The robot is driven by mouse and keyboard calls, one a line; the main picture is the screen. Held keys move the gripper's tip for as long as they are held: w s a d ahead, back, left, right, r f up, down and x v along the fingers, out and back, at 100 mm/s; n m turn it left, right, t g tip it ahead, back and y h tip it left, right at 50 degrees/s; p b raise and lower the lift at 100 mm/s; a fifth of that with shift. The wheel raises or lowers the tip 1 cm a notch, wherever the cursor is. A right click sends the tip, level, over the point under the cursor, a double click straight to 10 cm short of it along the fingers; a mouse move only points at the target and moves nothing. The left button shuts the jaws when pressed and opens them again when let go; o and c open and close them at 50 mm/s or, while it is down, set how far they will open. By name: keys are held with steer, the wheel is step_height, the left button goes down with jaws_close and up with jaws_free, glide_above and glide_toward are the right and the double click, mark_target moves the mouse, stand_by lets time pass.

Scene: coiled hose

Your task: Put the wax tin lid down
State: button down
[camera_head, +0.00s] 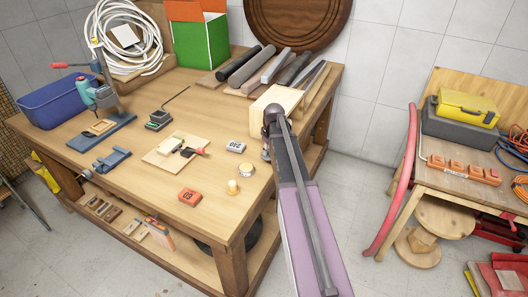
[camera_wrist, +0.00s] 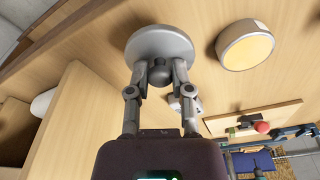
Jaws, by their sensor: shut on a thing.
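The wax tin lid (camera_wrist: 160,32) is a round grey disc with a small dark knob at its centre. In the wrist view my gripper (camera_wrist: 160,76) is shut on this knob, one finger on each side. The lid is over the bare tabletop; I cannot tell whether it touches the wood. The open wax tin (camera_wrist: 245,46), round with pale yellow wax inside, stands apart from the lid, to its right. The tin also shows in the head view (camera_head: 246,170).
A pale wooden block (camera_wrist: 72,125) stands close at the left of my gripper in the wrist view. Dark rods (camera_head: 245,65) lie behind.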

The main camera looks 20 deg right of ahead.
steer(key=shift+w+d+f, duration=0.1)
steer(key=shift+w, duration=0.8)
steer(key=shift+w+d+f, duration=0.1)
steer(key=shift+w, duration=0.8)
steer(key=shift+w, duration=0.55)
steer(key=shift+w+f+b, duration=0.2)
steer(key=shift+f+b, duration=0.1)
steer(key=shift+b, duration=0.1)
steer(key=shift+s+f+b, duration=0.1)
steer(key=shift+f+b, duration=1.4)
steer(key=shift+f, duration=0.05)
steer(key=shift+f, duration=0.2)
steer(key=c, duration=0.5)
jaws_free()
steer(key=shift+r, duration=0.1)
steer(key=shift+r, duration=0.15)
